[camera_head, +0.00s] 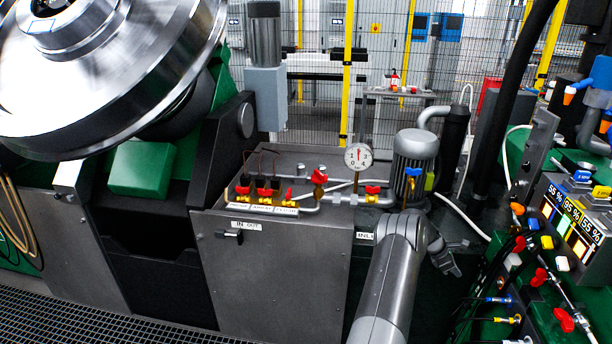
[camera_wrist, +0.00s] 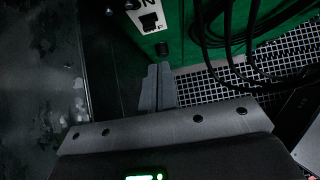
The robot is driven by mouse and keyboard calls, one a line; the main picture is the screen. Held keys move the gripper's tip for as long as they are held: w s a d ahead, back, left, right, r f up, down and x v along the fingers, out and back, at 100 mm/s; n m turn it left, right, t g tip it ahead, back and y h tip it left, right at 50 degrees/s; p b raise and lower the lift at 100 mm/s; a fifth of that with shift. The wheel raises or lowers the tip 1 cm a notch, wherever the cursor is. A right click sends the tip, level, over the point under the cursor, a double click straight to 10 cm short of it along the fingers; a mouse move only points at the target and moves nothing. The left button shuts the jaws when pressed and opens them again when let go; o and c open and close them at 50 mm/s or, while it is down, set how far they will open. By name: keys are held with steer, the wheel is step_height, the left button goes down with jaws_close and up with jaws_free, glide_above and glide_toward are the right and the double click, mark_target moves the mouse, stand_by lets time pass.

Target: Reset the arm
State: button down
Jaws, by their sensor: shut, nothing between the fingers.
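My gripper (camera_head: 452,266) shows in the head view at the end of my grey arm, which rises from the bottom edge and bends right at the elbow. The gripper hangs low, right of the grey cabinet (camera_head: 270,275) and left of the green panel with valves. In the wrist view the two grey fingers (camera_wrist: 158,72) point away from the camera and lie together, shut and empty. They are near a green housing (camera_wrist: 183,40) with a white-labelled black switch (camera_wrist: 150,22); I cannot tell whether they touch it.
A large steel wheel (camera_head: 100,90) fills the upper left. Red-handled valves, a pressure gauge (camera_head: 357,157) and a motor (camera_head: 414,150) sit on and beside the cabinet. Valves and displays (camera_head: 572,222) crowd the right. Black cables (camera_wrist: 235,40) and floor grating (camera_wrist: 290,55) show in the wrist view.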

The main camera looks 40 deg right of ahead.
steer(key=w+a+r+m+t, duration=0.2)
steer(key=w+a+r, duration=0.6)
steer(key=r, duration=0.2)
steer(key=w+a+r+m+t, duration=0.1)
steer(key=w+a+r, duration=0.65)
steer(key=r, duration=0.25)
steer(key=w+a+r+m+t+y, duration=0.1)
steer(key=w+a+r+t, duration=0.15)
steer(key=a+r, duration=0.65)
steer(key=w+a+r+m+t, duration=0.15)
steer(key=w+a+r, duration=0.3)
steer(key=a, duration=0.75)
steer(key=s+a+r+m+t+y, duration=0.1)
steer(key=s+a+r, duration=0.2)
steer(key=a, duration=0.5)
steer(key=s+a+r+t, duration=0.1)
steer(key=s+a+r, duration=0.1)
steer(key=a, duration=0.6)
steer(key=s+a+r+m+t+y, duration=0.1)
steer(key=s+a+r, duration=0.2)
steer(key=a, duration=0.5)
steer(key=s+a+f+m+t+y, duration=0.1)
steer(key=s+a+f+y, duration=0.1)
steer(key=s+a, duration=1.1)
steer(key=shift+a+t+y, duration=0.3)
steer(key=shift+a+y, duration=0.2)
steer(key=shift+a, duration=0.75)
